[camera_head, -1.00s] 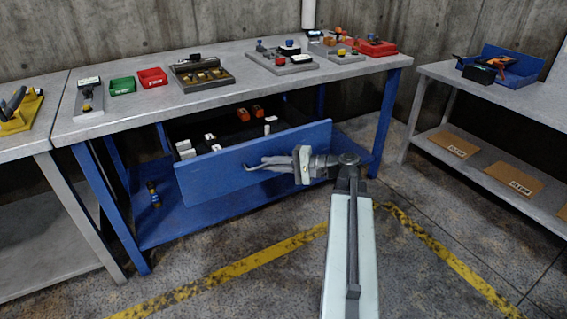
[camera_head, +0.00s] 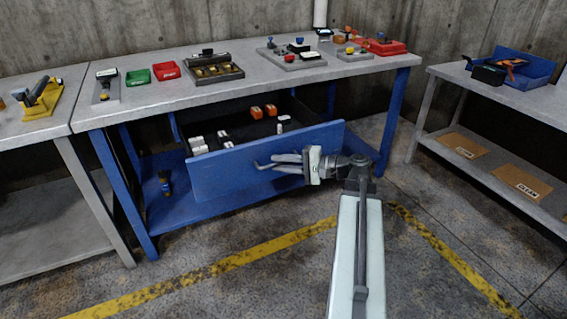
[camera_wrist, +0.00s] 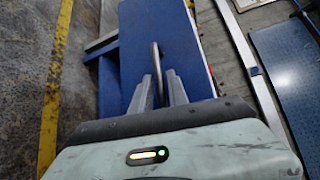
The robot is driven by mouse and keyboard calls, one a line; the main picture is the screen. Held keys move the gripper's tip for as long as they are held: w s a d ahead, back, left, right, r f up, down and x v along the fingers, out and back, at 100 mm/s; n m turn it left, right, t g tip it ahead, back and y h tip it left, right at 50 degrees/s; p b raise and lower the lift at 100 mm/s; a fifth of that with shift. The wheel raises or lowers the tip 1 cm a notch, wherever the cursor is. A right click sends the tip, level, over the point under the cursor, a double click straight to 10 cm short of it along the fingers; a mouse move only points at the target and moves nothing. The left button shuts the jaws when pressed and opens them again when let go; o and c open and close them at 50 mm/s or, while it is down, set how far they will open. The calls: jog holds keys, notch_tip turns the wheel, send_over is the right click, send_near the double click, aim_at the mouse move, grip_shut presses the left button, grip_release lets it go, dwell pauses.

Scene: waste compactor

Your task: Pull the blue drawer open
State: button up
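The blue drawer (camera_head: 226,176) sits under the grey workbench and stands well out, its inside showing from above. Its blue front also shows in the wrist view (camera_wrist: 186,48). A thin grey bar handle (camera_wrist: 157,62) runs across the front, and its bent end shows in the head view (camera_head: 262,165). My gripper (camera_head: 280,162) is at the front's right half, its two fingers on either side of the handle. The wrist view shows the fingers (camera_wrist: 161,84) close about the bar; exact contact is hard to see.
The drawer holds orange blocks (camera_head: 264,111) and several white pieces (camera_head: 198,144). The workbench (camera_head: 135,101) carries trays and bins. A bottle (camera_head: 165,184) stands on the lower blue shelf. Another bench (camera_head: 455,82) stands at right. The floor in front (camera_head: 240,295) is clear.

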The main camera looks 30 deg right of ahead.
jog(key=shift+d, duration=0.15)
jog(key=shift+s+d, duration=0.1)
jog(key=shift+d, duration=0.05)
jog(key=p+v, duration=0.1)
jog(key=v, duration=0.6)
jog(key=shift+s, duration=0.2)
